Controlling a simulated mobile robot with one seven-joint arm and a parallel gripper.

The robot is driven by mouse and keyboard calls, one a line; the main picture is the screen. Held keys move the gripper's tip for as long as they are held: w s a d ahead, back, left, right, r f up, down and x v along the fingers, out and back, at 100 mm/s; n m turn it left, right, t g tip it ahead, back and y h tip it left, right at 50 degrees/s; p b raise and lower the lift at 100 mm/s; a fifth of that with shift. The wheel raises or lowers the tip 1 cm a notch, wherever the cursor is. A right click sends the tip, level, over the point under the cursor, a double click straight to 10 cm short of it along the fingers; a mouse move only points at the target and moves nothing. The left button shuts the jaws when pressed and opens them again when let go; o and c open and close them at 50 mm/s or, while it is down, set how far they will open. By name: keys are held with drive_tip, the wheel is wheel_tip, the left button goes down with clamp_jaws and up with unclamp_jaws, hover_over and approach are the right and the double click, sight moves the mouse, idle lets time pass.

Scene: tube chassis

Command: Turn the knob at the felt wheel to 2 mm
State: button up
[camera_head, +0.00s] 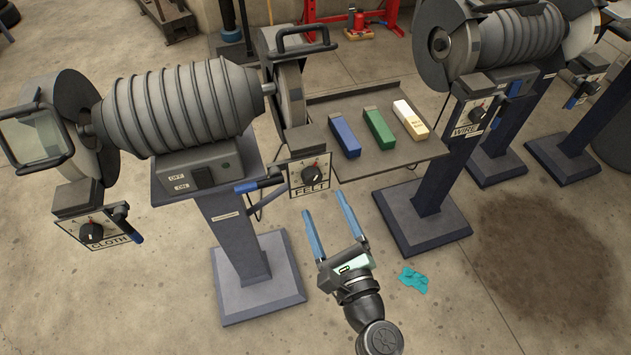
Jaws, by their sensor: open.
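The knob at the felt wheel (313,174) is a dark round knob on a white dial plate marked FELT (313,189). The dial's scale marks are too small to read, so I cannot tell its setting. The felt wheel (290,93) sits above it at the right end of the ribbed grey grinder motor (180,107). My gripper (328,215) is open and empty. Its two blue fingers point up in the picture, below and slightly right of the dial plate, apart from the knob.
A blue-handled lever (260,182) sticks out left of the FELT plate. Similar knobs marked CLOTH (91,232) and WIRE (478,113) stand left and right. A shelf (390,155) holds blue, green and white-gold bars. A pedestal (240,235) stands left of my gripper. A teal rag (414,280) lies on the floor.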

sight(313, 181)
drive_tip(key=x, duration=0.6)
drive_tip(key=shift+w, duration=0.15)
clamp_jaws()
